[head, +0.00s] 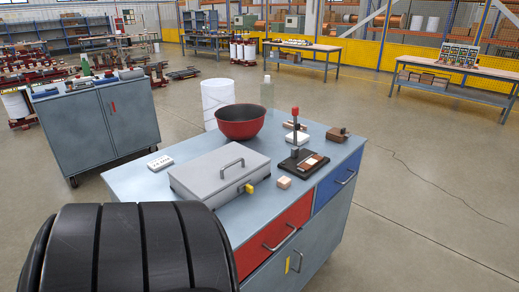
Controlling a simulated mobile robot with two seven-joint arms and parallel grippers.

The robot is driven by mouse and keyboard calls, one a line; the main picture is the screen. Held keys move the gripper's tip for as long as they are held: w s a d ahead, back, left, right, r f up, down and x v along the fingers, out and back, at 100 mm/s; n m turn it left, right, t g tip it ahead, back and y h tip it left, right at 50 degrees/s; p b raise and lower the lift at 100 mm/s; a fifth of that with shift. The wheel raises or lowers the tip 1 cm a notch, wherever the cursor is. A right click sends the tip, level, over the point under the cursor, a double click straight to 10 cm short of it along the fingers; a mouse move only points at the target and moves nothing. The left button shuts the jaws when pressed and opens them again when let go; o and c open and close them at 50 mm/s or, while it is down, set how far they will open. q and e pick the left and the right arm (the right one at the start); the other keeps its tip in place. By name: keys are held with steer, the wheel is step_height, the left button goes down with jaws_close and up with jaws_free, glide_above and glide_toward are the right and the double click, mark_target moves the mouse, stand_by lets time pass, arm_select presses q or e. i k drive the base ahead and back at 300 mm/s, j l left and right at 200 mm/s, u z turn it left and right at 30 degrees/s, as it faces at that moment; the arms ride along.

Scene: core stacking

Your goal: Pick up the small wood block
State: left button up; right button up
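A small pale wood block (284,183) lies on the grey top of the workbench cabinet (150,182), near its front edge. It sits just in front of a black stand base (290,166) with an upright post and red top. A brown and white piece (311,162) lies on that base. The small block appears clear on all sides, with the grey metal case (218,172) to its left. Neither of my grippers is in view.
A red bowl (241,121) stands behind the case. A brown block (338,134) lies near the right edge. A white block (297,138) sits behind the post. A white cylinder (217,96) stands beyond the bench. Open floor lies to the right.

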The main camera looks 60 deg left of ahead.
mark_target(284, 183)
steer(key=i+j+u, duration=0.1)
steer(key=i+u, duration=0.15)
steer(key=u, duration=0.2)
steer(key=i+u, duration=0.25)
steer(key=u, duration=0.15)
steer(key=i+u, duration=0.25)
steer(key=u, duration=0.2)
steer(key=i+l+u, duration=0.1)
steer(key=u, duration=0.3)
steer(key=i+l, duration=0.05)
steer(key=i, duration=0.05)
